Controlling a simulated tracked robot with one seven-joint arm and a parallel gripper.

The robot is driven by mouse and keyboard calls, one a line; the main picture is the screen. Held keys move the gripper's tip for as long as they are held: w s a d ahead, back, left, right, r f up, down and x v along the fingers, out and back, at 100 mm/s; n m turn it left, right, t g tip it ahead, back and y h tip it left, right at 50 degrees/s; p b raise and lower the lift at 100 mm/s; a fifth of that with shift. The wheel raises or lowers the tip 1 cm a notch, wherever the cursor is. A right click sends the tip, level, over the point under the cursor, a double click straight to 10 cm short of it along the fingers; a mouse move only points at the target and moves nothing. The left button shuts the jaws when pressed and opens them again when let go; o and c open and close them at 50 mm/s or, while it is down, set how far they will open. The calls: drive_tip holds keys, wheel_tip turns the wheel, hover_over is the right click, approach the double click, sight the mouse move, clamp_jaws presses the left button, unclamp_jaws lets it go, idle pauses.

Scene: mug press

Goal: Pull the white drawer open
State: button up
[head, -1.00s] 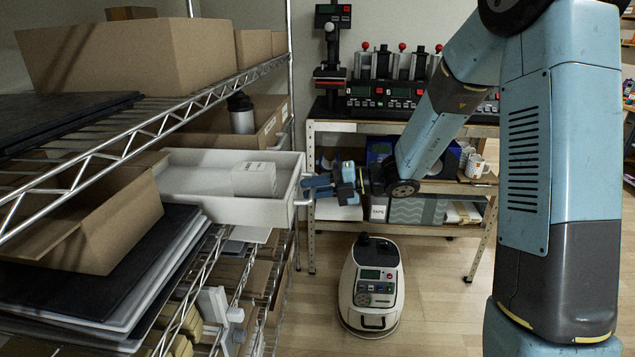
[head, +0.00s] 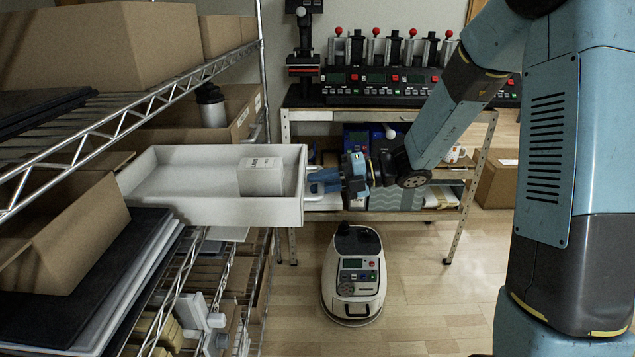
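The white drawer (head: 225,211) stands well out from the wire shelf at the left, its open top showing. A white box (head: 261,177) sits inside it near the front end. My gripper (head: 314,183) is at the drawer's front, level with its handle, with the blue fingers pointing left at it. The fingers appear closed around the handle, though the handle is mostly hidden by them and the contact is small in the picture.
A bench (head: 384,115) with several mug presses is behind my gripper. A small white wheeled machine (head: 352,278) stands on the floor below. Floor to its right is clear.

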drive_tip(key=shift+o, duration=1.4)
drive_tip(key=shift+w+d+f, duration=0.1)
drive_tip(key=shift+w+f, duration=0.1)
drive_tip(key=shift+w, duration=0.1)
drive_tip(key=shift+s, duration=0.1)
drive_tip(key=shift+r, duration=0.1)
drive_tip(key=v, duration=1.3)
drive_tip(key=shift+d, duration=0.35)
